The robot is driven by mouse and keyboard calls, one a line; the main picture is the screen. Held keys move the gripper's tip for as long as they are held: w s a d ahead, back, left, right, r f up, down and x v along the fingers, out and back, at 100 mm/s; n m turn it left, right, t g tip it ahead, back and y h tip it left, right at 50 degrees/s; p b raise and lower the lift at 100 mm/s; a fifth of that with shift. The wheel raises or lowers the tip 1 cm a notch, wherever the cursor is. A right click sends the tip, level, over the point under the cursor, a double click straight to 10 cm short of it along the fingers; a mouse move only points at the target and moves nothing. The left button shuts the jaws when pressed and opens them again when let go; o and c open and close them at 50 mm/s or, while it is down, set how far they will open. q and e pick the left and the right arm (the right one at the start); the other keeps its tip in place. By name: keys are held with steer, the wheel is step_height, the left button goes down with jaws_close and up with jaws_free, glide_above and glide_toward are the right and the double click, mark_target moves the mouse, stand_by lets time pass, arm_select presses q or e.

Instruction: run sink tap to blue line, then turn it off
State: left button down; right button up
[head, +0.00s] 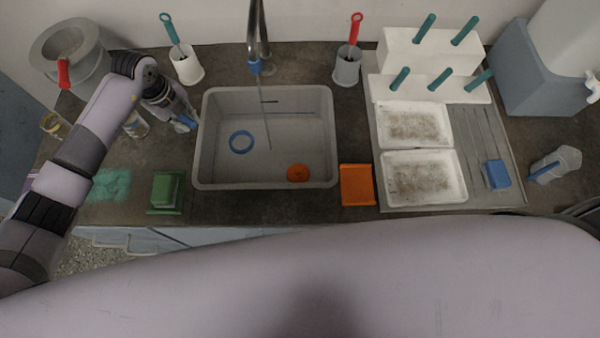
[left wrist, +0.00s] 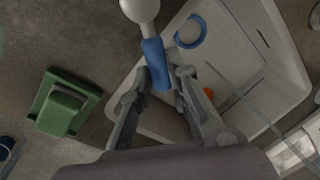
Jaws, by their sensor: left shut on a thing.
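The sink (head: 205,150) is a pale basin in the counter. The tap (head: 254,35) stands behind it with a blue tip, and a thin clear stream (head: 266,125) runs down into the basin. Dark marks (head: 270,101) show on the far inner wall; I cannot tell their colour or the water level. My left gripper (head: 187,122) is just left of the sink. In the left wrist view my left gripper (left wrist: 160,82) is shut on a blue-sleeved handle (left wrist: 155,60) with a pale round end. I cannot tell what the handle belongs to. My right gripper is not in view.
A blue ring (head: 241,142) and an orange disc (head: 298,173) are in the basin. Brush holders (head: 187,68) (head: 346,70) flank the tap. A green block (head: 166,190) sits left, an orange tray (head: 357,185) right, beside white trays (head: 462,185).

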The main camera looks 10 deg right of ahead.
arm_select(q)
steer(key=shift+w+d+r+n, duration=0.15)
steer(key=shift+w+d+n, duration=0.25)
steer(key=shift+n, duration=0.4)
steer(key=shift+w+d+n+t+y+p, duration=0.2)
steer(key=shift+w+n, duration=0.3)
steer(key=shift+n, duration=0.4)
steer(key=shift+w+d+n+t+y+p, duration=0.15)
steer(key=shift+w+n, duration=0.3)
steer(key=shift+n, duration=0.45)
stand_by(5.4)
